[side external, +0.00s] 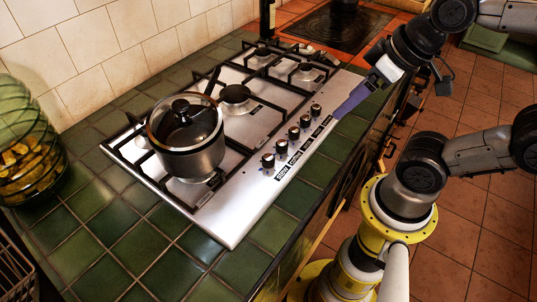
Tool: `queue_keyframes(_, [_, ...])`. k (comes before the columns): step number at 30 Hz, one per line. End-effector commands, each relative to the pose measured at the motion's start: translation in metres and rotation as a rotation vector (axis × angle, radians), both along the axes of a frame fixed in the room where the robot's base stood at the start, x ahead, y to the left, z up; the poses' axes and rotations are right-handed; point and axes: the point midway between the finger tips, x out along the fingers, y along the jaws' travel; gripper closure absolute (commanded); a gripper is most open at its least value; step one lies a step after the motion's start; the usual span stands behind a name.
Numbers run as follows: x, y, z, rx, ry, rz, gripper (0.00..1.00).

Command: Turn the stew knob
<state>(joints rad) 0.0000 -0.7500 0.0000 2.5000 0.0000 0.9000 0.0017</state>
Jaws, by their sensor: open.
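A steel gas hob (225,220) is set into green tiles. A slanting row of several dark knobs with pale bases lies along its right edge, from the nearest knob (268,160) to the farthest knob (316,109). Small black label plates (283,172) sit beside the knobs. Their words are too small to read surely, so I cannot tell which is the stew knob. My gripper (343,110) has blue-purple fingers and is over the hob's right edge, just right of the farthest knob. It is open and holds nothing visible. The gap between its fingers is hard to see.
A lidded steel pot (190,158) stands on the near left burner, its dark handle pointing up and back. Black pan supports (235,93) cover the other burners. A green glass jar (30,140) stands at far left. A tiled wall (100,50) borders the back.

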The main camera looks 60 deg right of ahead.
Motion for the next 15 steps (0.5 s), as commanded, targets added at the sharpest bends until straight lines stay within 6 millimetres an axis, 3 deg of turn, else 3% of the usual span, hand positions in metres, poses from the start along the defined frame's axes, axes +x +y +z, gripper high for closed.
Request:
queue_keyframes(8, [0.006, 0.000, 0.011, 0.093, -0.012, -0.171, 0.29])
queue_keyframes(15, [0.048, 0.006, 0.021, 0.214, 0.079, -0.414, 0.29])
